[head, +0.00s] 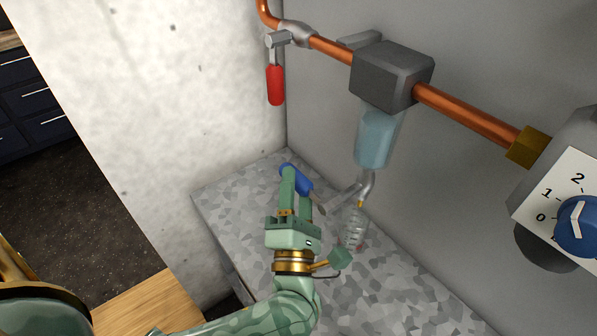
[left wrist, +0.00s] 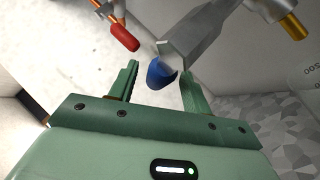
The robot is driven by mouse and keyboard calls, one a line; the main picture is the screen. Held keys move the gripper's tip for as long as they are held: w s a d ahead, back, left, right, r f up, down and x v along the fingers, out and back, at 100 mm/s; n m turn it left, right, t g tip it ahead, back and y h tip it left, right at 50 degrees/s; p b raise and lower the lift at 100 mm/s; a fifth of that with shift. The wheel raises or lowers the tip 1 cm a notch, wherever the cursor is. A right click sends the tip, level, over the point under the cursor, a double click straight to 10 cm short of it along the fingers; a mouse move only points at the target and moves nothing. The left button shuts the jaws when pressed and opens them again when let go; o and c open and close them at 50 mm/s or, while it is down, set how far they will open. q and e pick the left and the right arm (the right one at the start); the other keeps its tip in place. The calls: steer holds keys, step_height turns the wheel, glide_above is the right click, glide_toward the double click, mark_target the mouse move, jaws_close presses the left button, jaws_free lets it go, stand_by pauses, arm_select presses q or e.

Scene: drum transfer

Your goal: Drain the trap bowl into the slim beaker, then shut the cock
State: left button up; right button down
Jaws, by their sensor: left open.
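The trap bowl (head: 376,140), pale blue and translucent, hangs under the grey filter block. Below it a metal drain cock (head: 367,183) has a lever with a blue grip (head: 297,180), reaching left. The slim beaker (head: 355,230), clear with markings, stands on the speckled counter under the cock's brass outlet; its content is unclear. Part of a marked clear vessel also shows at the right edge of the left wrist view (left wrist: 304,76). My left gripper (head: 293,178) is open around the blue grip, which lies between its fingers in the left wrist view (left wrist: 162,74). Contact is unclear.
A copper pipe (head: 465,112) runs along the grey wall through the filter block (head: 391,75). A red-handled valve (head: 276,85) hangs at upper left. A blue dial (head: 577,222) is at the right. The speckled counter (head: 395,285) is clear in front of the beaker.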

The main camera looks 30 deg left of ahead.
mark_target(298, 172)
arm_select(q)
steer(key=shift+x, duration=1.55)
jaws_close()
